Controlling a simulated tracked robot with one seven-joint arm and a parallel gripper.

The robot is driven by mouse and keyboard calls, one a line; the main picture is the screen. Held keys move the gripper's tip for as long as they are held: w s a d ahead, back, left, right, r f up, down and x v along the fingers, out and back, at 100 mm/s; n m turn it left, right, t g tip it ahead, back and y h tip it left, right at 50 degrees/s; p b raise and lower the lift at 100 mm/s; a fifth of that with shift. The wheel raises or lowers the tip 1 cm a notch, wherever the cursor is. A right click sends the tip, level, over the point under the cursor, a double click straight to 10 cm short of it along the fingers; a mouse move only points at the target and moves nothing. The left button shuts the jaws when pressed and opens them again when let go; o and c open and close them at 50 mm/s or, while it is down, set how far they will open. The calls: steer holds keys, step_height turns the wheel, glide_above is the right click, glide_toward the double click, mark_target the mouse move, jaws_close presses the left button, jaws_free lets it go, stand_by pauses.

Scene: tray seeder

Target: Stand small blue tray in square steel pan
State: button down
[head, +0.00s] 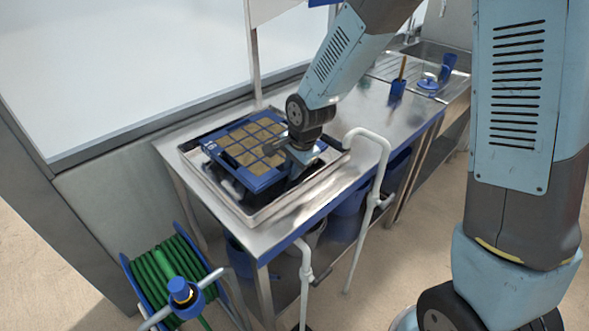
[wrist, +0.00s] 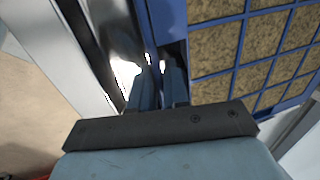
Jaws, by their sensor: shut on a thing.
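The small blue tray (head: 264,183), with square cells full of brown soil, is over the square steel pan (head: 254,217) on the steel bench, inside its rim as seen from the head. A dark gap shows under its near side; I cannot tell whether it touches the pan floor. My gripper (head: 296,165) is at the tray's right near edge. In the wrist view my gripper (wrist: 155,80) is shut on the blue tray's edge (wrist: 180,22), with the soil cells to the right. The exact contact at the fingertips is partly hidden by glare and shadow.
White bent pipes (head: 378,165) rise at the bench's front edge. A green hose reel (head: 165,272) stands at lower left. A wall panel (head: 120,70) is behind the pan. Blue items and a sink (head: 428,60) are farther right; the bench (head: 365,112) between is clear.

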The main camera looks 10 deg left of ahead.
steer(key=c, duration=1.1)
jaws_free()
steer(key=shift+f, duration=0.2)
steer(key=shift+r, duration=0.1)
steer(key=v, duration=1.1)
steer(key=shift+d+r, duration=0.15)
steer(key=shift+r, duration=0.25)
steer(key=shift+s+d, duration=0.1)
steer(key=s+d+r+n+t, duration=0.1)
steer(key=s+d+r+n, duration=0.1)
steer(key=s+d+r, duration=0.3)
steer(key=s+d+r+n+t+h, duration=0.1)
steer(key=s+d+r+n, duration=0.2)
steer(key=d, duration=1)
steer(key=s+d+r+n+t+h, duration=0.1)
steer(key=s+d+r+n, duration=0.2)
steer(key=s+d+r, duration=0.4)
steer(key=shift+d+r+t, duration=0.3)
steer(key=shift+d+r, duration=0.2)
steer(key=shift+d, duration=0.7)
